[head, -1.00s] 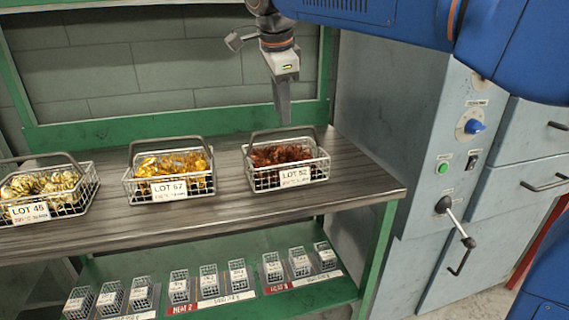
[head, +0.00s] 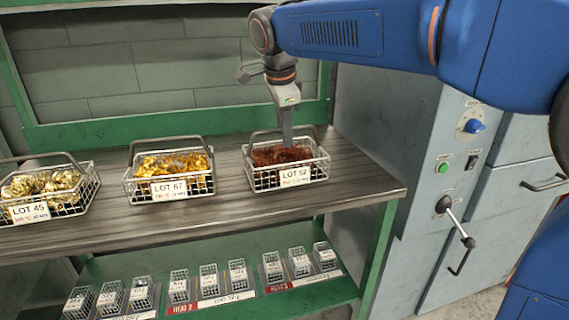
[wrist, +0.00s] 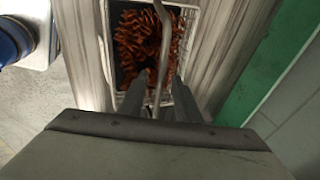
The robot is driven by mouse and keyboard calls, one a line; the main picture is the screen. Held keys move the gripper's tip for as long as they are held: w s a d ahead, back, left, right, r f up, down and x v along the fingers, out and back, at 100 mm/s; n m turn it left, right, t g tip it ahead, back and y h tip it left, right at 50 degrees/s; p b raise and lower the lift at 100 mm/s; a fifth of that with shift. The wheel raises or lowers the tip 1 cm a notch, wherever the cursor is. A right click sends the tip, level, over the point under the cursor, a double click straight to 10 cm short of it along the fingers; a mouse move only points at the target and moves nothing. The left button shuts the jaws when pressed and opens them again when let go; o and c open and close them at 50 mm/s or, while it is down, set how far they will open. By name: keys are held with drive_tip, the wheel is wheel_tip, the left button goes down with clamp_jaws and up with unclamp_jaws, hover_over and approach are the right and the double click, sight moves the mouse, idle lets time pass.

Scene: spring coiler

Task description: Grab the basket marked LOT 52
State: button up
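The basket marked LOT 52 (head: 262,181) is a wire basket of reddish-brown coils at the right of the bench top. It also shows in the wrist view (wrist: 187,22), with its handle (wrist: 163,60) running up the middle. My gripper (head: 288,143) points down at the basket, its fingertips at about the height of the handle. In the wrist view its two fingers (wrist: 158,88) are apart, one on each side of the handle. I see no contact with the handle.
Baskets marked LOT 67 (head: 133,191) and LOT 45 (head: 88,190) stand to the left on the wooden bench (head: 360,185). A lower green shelf (head: 330,291) holds several small baskets. A grey cabinet (head: 425,225) with a lever stands at right. Bench between baskets is clear.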

clamp_jaws()
idle(1.3)
